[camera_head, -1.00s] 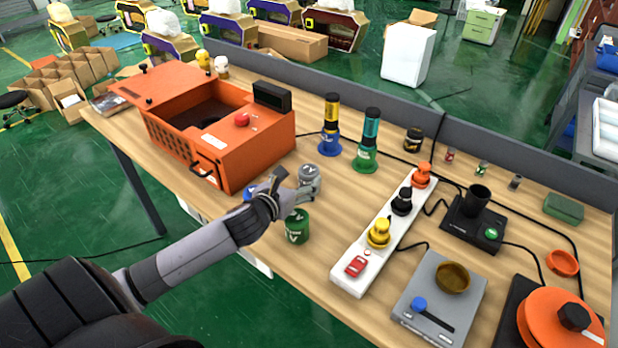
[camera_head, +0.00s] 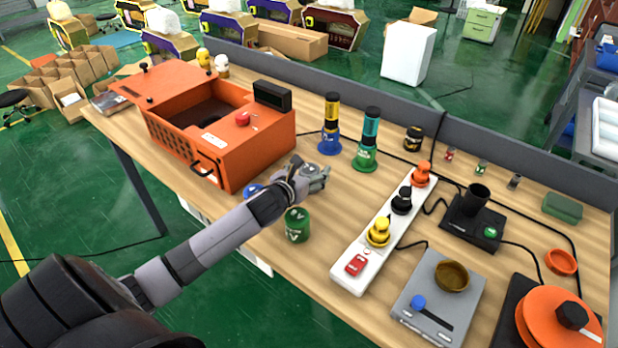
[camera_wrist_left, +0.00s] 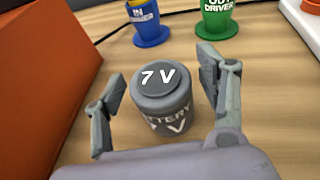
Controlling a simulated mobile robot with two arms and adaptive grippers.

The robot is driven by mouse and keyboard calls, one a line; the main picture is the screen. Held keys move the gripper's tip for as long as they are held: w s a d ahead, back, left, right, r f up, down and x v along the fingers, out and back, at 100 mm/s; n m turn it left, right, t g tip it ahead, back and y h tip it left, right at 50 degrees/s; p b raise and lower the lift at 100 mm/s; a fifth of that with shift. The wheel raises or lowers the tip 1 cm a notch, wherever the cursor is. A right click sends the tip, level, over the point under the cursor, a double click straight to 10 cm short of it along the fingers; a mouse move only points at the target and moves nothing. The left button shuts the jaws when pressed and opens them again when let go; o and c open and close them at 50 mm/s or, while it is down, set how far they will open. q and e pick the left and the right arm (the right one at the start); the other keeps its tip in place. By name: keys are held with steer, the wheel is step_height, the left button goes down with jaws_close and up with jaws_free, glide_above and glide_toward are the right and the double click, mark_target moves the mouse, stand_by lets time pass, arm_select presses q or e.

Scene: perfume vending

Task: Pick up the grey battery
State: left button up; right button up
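The grey battery (camera_wrist_left: 163,98) stands upright on the wooden table, marked "7 V" on its top. In the left wrist view my left gripper (camera_wrist_left: 160,92) is open, with one finger on each side of the battery and visible gaps to it. In the head view the grey battery (camera_head: 308,171) is mostly hidden behind my left gripper (camera_head: 318,180). A green battery (camera_head: 296,225) stands nearer the table's front edge. A blue battery (camera_head: 254,191) is partly hidden behind my left arm. My right gripper is not in view.
An orange machine (camera_head: 245,150) stands left of the gripper. A blue driver (camera_head: 329,138) and a green driver (camera_head: 366,150) stand behind the grey battery. A white strip (camera_head: 350,283) with coloured knobs is to the right. Bare table lies between.

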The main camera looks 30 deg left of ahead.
arm_select(q)
steer(key=c, duration=1.3)
steer(key=shift+r, duration=0.1)
steer(key=shift+c, duration=0.5)
